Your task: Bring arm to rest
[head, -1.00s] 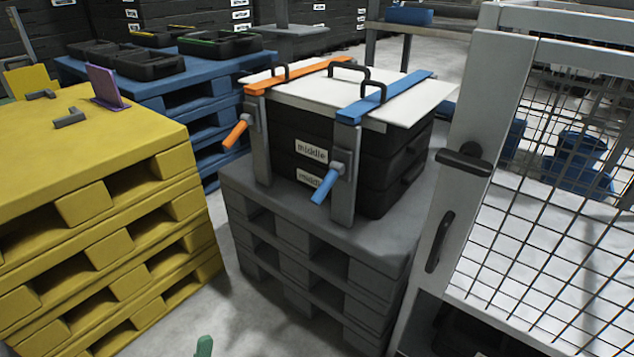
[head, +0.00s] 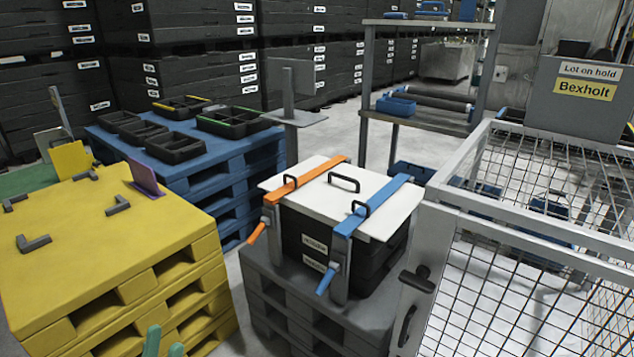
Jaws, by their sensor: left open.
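My left gripper (head: 164,346) shows only as two green fingertips at the bottom edge of the head view. They stand a little apart, open, with nothing seen between them. The fingertips appear in front of the yellow pallet stack (head: 120,262), near its lower right corner in the picture. Whether they touch it I cannot tell. The rest of the left arm is below the picture. My right gripper and arm are not in view.
Right of the fingertips, a grey pallet stack (head: 280,312) bears black crates under a white lid (head: 318,187) with orange and blue straps. A mesh cage (head: 520,265) stands at right. A blue pallet stack (head: 195,187) with black trays is behind. Some floor between stacks is clear.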

